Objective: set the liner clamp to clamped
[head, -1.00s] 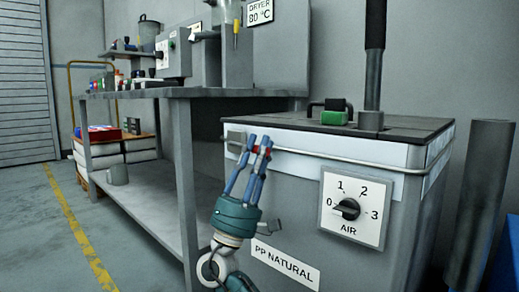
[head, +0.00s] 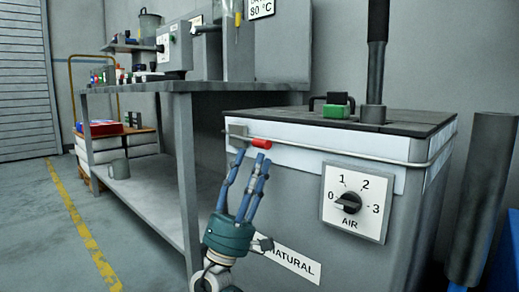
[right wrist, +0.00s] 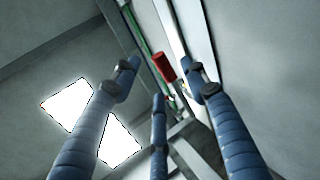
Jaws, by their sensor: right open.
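The liner clamp has a grey bracket (head: 237,131) at the left front corner of the grey bin's rim. Its red handle (head: 261,143) points right, roughly along the wire band around the bin. The red handle also shows in the right wrist view (right wrist: 165,67), beyond my fingers. My right gripper (head: 252,163) is open and empty, its blue fingers pointing up just below the handle; whether a fingertip touches it I cannot tell. In the right wrist view, the three fingers (right wrist: 158,95) are spread apart. My left gripper is in neither view.
The bin (head: 290,205) carries an AIR dial (head: 348,203) and a partly hidden label (head: 291,262). A black lid with a green block (head: 335,111) tops it. A workbench (head: 170,87) stands close on the left. Open floor lies further left.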

